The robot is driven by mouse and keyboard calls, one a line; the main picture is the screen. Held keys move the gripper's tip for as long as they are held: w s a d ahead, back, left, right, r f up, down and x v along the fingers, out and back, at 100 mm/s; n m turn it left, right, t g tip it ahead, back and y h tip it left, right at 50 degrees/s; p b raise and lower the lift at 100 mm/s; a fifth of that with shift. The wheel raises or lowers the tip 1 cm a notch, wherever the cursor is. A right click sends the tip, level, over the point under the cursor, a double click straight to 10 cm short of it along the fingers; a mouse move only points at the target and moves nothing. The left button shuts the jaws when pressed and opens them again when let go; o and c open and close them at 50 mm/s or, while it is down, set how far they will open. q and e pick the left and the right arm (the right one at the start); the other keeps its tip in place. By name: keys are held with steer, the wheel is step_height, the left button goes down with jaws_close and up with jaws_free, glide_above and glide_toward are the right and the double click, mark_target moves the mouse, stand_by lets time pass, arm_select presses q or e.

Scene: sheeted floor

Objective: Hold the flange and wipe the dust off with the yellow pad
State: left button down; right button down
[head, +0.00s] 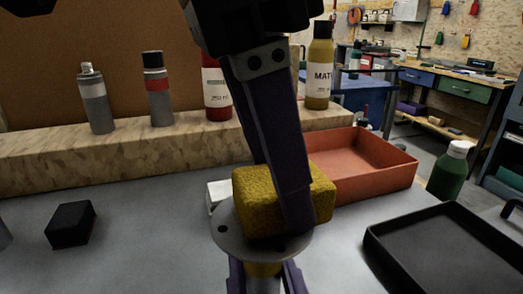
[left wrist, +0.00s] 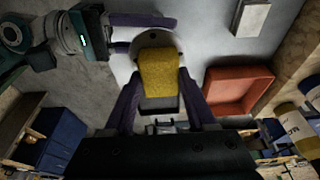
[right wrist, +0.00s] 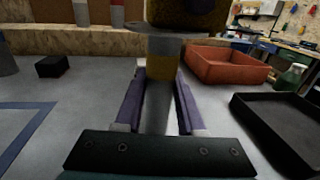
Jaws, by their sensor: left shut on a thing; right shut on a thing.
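The yellow pad (head: 256,199) is a rough block held in my left gripper (head: 290,205), which comes down from above. The pad also shows between the fingers in the left wrist view (left wrist: 158,75). The flange (head: 230,238) is a grey disc with holes on a stem. The pad is over the disc and appears to touch its top face. My right gripper (right wrist: 158,100) is shut on the grey flange stem (right wrist: 156,112) from below. A yellowish-brown band shows on the stem under the disc. The pad hides much of the disc's top, and I cannot make out dust there.
An orange-red tray (head: 392,182) stands behind the flange, with a black tray (head: 450,262) at right. A green bottle (head: 449,172) stands between them. A black block (head: 70,224) lies at left. Bottles and cans line the back ledge (head: 40,165). The left table surface is mostly clear.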

mark_target(239, 216)
arm_select(q)
steer(key=a, duration=0.1)
steer(key=s+a, duration=0.1)
steer(key=a, duration=0.1)
steer(key=shift+s+a, duration=0.15)
step_height(239, 216, up, 8)
stand_by(0.5)
stand_by(0.8)
arm_select(e)
steer(key=shift+c, duration=2.2)
jaws_free()
steer(key=shift+s, duration=0.15)
